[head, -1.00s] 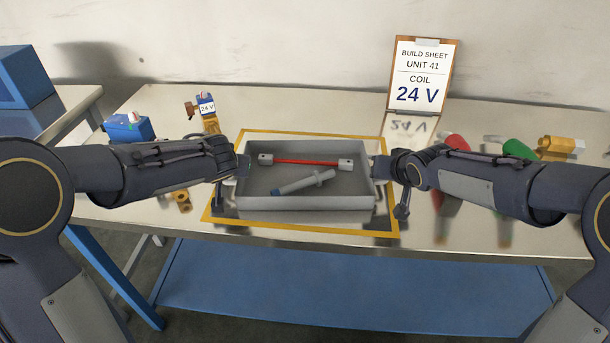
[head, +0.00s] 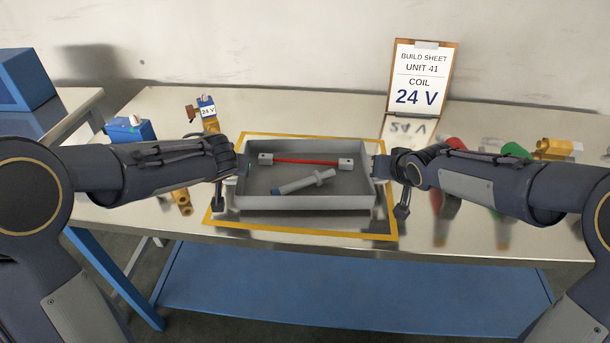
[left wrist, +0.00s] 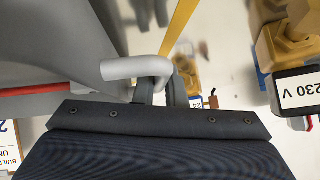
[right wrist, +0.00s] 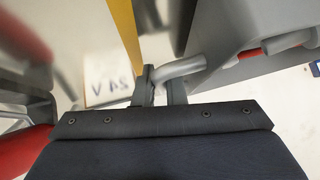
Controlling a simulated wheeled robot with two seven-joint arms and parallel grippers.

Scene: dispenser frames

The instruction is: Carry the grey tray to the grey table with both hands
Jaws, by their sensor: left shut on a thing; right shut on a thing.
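The grey tray (head: 310,202) is level over the yellow-outlined area of the shiny bench, with a dark reflection beneath it. It appears slightly raised. Inside lie a red rod with grey ends (head: 305,161) and a grey plunger-like part with a blue tip (head: 303,182). My left gripper (head: 242,166) is shut on the tray's left handle, a grey bent bar (left wrist: 135,69). My right gripper (head: 379,168) is shut on the right handle (right wrist: 182,68). I cannot tell which surface is the grey table.
The shiny bench (head: 340,110) carries a blue device (head: 130,129) and a brass valve labelled 24 V (head: 207,112) on the left. Red, green and brass (head: 555,147) parts stand right, partly behind my arm. A build sheet (head: 423,77) stands behind.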

